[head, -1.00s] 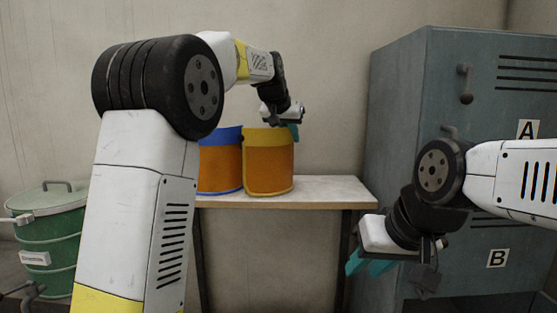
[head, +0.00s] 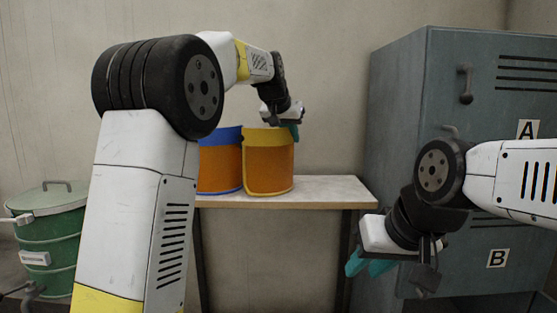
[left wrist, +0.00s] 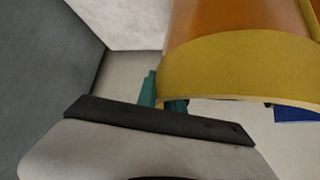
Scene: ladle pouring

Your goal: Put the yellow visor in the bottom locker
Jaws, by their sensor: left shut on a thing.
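The yellow visor (head: 268,164), an orange shield with a yellow band and edging, stands upright on the shelf table. My left gripper (head: 292,131) is at its upper right edge, shut on the yellow band, which also shows close up in the left wrist view (left wrist: 235,68). The teal fingers (left wrist: 163,97) are partly hidden behind the wrist housing. My right gripper (head: 368,264) hangs in front of the lockers; its teal fingers show, but their gap is unclear. The bottom locker (head: 470,262), labelled B, is partly hidden by my right arm; its door appears closed.
A blue-edged visor (head: 221,162) stands directly left of the yellow one. The table (head: 335,188) has free room on its right, beside the grey locker cabinet. Top locker A (head: 480,110) has a handle (head: 465,85). A green bin (head: 50,235) stands at left.

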